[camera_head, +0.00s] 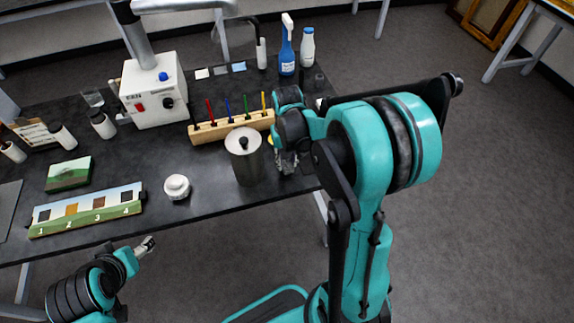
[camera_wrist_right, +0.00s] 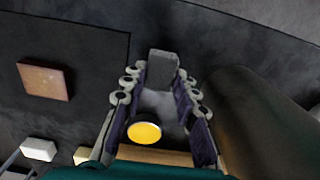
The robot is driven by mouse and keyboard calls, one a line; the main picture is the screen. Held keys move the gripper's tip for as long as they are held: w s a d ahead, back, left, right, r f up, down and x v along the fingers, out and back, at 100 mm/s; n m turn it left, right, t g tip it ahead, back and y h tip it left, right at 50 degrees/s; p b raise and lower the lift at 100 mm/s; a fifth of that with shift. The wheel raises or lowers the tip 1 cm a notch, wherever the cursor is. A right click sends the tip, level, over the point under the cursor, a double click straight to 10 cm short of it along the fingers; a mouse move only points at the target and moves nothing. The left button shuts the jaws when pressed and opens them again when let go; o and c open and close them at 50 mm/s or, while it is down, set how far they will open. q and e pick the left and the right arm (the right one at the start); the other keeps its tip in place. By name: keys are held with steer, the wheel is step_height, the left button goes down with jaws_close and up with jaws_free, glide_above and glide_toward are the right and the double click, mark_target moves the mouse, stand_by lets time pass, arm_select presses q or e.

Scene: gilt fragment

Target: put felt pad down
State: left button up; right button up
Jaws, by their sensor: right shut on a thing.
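The felt pad (camera_wrist_right: 162,67) looks like a small grey block in the right wrist view. My right gripper (camera_wrist_right: 163,80) is shut on it, with a fingertip on either side. In the head view my right gripper (camera_head: 285,163) is over the right end of the black table (camera_head: 215,205), just right of the metal canister (camera_head: 246,160). The pad is hard to make out there. I cannot tell whether it touches the table. My left gripper (camera_head: 146,245) is off the table's front edge, too small to read its opening.
The canister's dark side (camera_wrist_right: 255,110) is close beside the right fingers. A yellow disc (camera_wrist_right: 144,133) shows between them. A rack of coloured tools (camera_head: 230,128) stands behind. A white lidded jar (camera_head: 177,187) and numbered board (camera_head: 86,210) lie left. Bare tabletop lies between jar and canister.

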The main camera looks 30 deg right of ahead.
steer(key=shift+f, duration=0.8)
steer(key=o, duration=1.1)
steer(key=shift+f, duration=0.1)
